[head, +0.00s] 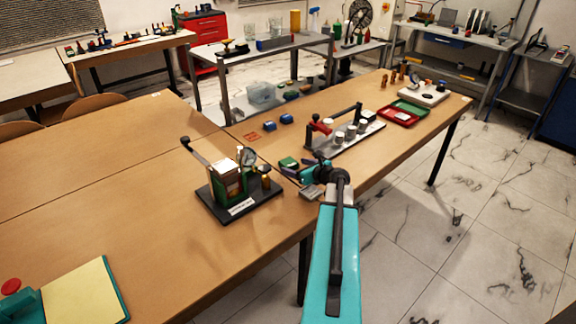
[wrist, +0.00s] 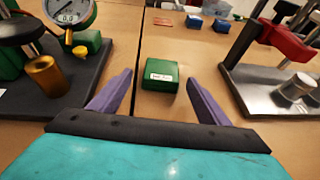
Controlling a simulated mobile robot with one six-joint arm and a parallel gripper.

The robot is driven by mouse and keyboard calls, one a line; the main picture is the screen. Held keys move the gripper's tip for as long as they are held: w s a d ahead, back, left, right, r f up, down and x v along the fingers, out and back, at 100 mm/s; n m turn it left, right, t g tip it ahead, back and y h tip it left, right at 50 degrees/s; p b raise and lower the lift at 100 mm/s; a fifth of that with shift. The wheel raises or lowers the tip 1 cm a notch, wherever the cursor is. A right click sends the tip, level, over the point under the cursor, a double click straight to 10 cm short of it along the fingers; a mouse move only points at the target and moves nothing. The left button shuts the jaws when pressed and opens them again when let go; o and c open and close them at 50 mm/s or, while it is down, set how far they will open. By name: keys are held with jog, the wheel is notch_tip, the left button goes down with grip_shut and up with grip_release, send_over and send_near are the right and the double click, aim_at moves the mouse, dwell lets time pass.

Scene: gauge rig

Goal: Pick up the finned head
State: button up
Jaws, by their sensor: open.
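No part is clearly recognisable as a finned head. My gripper (head: 299,169) is over the table, between two rigs. In the wrist view its purple fingers are spread wide, and the gripper (wrist: 160,78) is empty. A green block (wrist: 161,76) with a white label sits beyond and between the fingertips, apart from both; in the head view the green block (head: 288,162) is beside the gripper. Several silver cylinders (head: 351,132) stand on the right rig's plate; some silver cylinders (wrist: 295,86) also show in the wrist view. Fine surface detail is too small to tell.
The left rig (head: 233,187) carries a dial gauge (wrist: 70,10) and a brass cylinder (wrist: 47,76). The right rig has a dark bar and red clamp (wrist: 285,43). Blue blocks (head: 286,119) and a red-green tray (head: 403,113) lie farther back. The left tabletop is largely clear.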

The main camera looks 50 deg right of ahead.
aim_at(290, 163)
jog(key=shift+w, duration=0.1)
jog(key=shift+p+x, duration=0.55)
jog(key=shift+x, duration=2)
jog(key=shift+d, duration=0.15)
jog(key=shift+r, duration=0.1)
jog(key=c, duration=1.3)
jog(key=shift+r, duration=0.1)
